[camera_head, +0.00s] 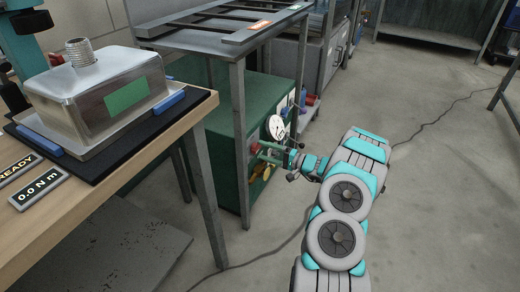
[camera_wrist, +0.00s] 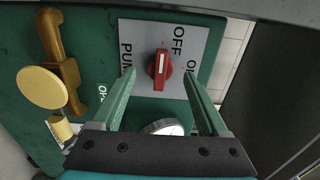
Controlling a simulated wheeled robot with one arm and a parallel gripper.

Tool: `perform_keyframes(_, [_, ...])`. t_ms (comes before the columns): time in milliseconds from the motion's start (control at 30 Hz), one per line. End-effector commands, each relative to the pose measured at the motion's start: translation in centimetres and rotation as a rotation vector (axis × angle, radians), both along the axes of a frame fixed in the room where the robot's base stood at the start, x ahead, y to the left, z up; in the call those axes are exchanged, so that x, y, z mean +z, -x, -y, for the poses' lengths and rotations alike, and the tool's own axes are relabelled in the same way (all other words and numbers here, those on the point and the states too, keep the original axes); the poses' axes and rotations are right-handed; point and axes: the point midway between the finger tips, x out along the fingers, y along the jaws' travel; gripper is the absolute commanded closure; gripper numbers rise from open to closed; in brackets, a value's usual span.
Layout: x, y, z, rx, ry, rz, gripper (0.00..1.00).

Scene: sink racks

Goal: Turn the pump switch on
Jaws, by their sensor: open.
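The pump switch is a red knob (camera_wrist: 162,68) with a white mark, on a grey plate (camera_wrist: 140,35) lettered PUMP, OFF and ON in the wrist view. The lettering is turned sideways. The white mark points up in the picture, roughly toward OFF. My gripper (camera_wrist: 159,75) is open, its two green fingers on either side of the knob, with visible gaps on both sides. I cannot tell how far the tips are from the plate. In the head view my gripper (camera_head: 264,151) is at the green cabinet (camera_head: 225,135) and largely covers the switch area.
A brass valve (camera_wrist: 58,50) with a yellow round handle (camera_wrist: 42,88) stands out left of the plate. A white dial gauge (camera_wrist: 164,128) is near the finger bases. In the head view, a table leg (camera_head: 240,145) stands close left of my gripper. Open floor (camera_head: 440,190) lies right.

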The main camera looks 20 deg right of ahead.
Motion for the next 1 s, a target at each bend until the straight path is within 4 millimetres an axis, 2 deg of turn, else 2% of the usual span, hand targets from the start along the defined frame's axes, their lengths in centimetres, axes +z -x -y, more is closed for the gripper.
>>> perform_keyframes(200, [0.0, -1.5, -1.2, 0.001, 0.001, 0.001, 0.23])
perform_keyframes(500, [0.0, -1.7, -1.3, 0.0, -0.001, 0.001, 0.23])
perform_keyframes(1000, [0.0, -1.6, -1.3, 0.0, 0.0, 0.0, 0.79])
